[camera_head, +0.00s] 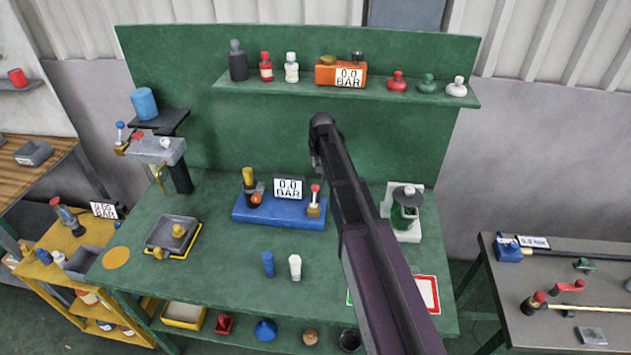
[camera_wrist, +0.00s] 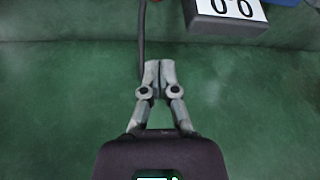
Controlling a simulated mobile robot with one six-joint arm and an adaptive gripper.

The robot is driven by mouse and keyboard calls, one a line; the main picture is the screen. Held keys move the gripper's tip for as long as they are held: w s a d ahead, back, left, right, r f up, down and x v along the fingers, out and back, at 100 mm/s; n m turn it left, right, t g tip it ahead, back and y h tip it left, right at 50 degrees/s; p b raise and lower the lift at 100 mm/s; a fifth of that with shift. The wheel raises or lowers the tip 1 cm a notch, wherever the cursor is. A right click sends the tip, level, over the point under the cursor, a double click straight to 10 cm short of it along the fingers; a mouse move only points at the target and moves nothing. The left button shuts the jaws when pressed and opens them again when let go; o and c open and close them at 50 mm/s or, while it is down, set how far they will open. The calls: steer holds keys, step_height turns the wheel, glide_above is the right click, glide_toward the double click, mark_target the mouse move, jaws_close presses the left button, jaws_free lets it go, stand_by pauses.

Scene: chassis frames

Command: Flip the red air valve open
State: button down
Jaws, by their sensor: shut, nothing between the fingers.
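A blue base (camera_head: 265,212) on the green workbench carries a gauge display (camera_head: 288,188) reading 0.0 BAR. At its right end stands a brass block with a small red-topped lever (camera_head: 315,190), which looks upright; I cannot be sure it is the red air valve. A yellow and dark fitting with an orange-red knob (camera_head: 256,198) stands at the base's left end. My gripper (camera_wrist: 158,68) is shut and empty in the wrist view, over a green surface. A dark display box (camera_wrist: 228,20) shows at upper right there, apart from my fingers. The red lever is not visible there.
My arm crosses the head view's right-centre and hides part of the bench. A green flask on a white stand (camera_head: 405,210) is to its right. Blue (camera_head: 268,263) and white (camera_head: 295,266) bottles stand in front of the base. A shelf (camera_head: 300,93) with bottles runs above.

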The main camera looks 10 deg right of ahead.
mark_target(315, 192)
steer(key=shift+f, duration=0.1)
steer(key=b+x, duration=1)
steer(key=shift+s+a+r+p, duration=0.1)
steer(key=shift+s+r+p, duration=0.25)
steer(key=shift+s, duration=0.3)
steer(key=shift+s+a+r+p, duration=0.1)
steer(key=shift+s+r+p, duration=0.2)
steer(key=shift+s, duration=0.3)
steer(key=shift+s+a+r+p, duration=0.1)
steer(key=shift+s+r+p, duration=0.2)
steer(key=shift+s, duration=0.35)
